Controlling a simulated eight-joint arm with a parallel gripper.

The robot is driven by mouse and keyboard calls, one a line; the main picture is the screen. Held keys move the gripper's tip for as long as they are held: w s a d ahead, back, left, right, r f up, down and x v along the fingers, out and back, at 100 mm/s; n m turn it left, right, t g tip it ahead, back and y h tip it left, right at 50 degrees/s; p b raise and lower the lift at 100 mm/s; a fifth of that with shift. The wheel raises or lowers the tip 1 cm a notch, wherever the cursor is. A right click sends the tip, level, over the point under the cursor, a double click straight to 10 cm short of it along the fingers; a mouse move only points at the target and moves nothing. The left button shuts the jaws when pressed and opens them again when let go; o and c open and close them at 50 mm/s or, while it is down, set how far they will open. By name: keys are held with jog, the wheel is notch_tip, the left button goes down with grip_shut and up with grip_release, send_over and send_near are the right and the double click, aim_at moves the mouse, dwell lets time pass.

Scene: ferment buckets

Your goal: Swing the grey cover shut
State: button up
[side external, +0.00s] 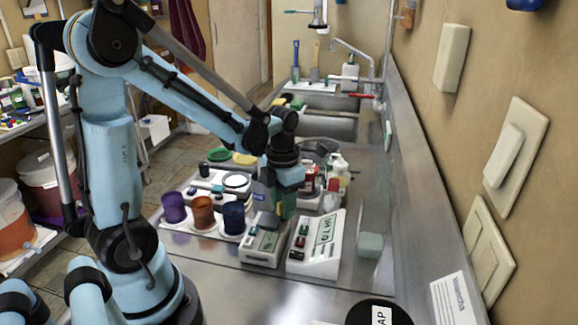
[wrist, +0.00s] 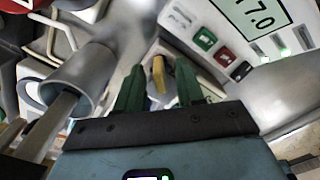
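I cannot pick out the grey cover with certainty. A small pale meter (side external: 262,245) stands on the counter below my gripper (side external: 283,203). A dark grey piece at its back edge is partly hidden by my gripper. In the wrist view, the two green fingers of my gripper (wrist: 159,72) are apart. A small yellow piece (wrist: 158,76) shows between them, with gaps to both fingers. A grey hollow cylinder (wrist: 82,78) shows left of the fingers. My gripper points down, just behind the small meter.
A larger white meter (side external: 316,245) with a display stands close on the right. Purple (side external: 174,208), brown (side external: 203,212) and blue (side external: 234,218) cups stand left. Bottles (side external: 336,169) crowd behind. The steel counter (side external: 260,297) is clear in front.

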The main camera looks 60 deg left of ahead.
aim_at(285, 223)
notch_tip(285, 223, up, 12)
dwell(1.0)
jog(key=s+d+f+n+t, duration=0.1)
jog(key=d+n+t, duration=0.2)
jog(key=n, duration=1.5)
jog(key=s+d+f+n+t, duration=0.1)
jog(key=d+n+t, duration=0.3)
jog(key=n, duration=1.3)
jog(key=shift+s+d+f+n, duration=0.15)
jog(key=shift+d+f+n, duration=0.25)
jog(key=shift+d+f, duration=0.55)
jog(key=shift+d+r, duration=0.15)
jog(key=shift+r, duration=0.05)
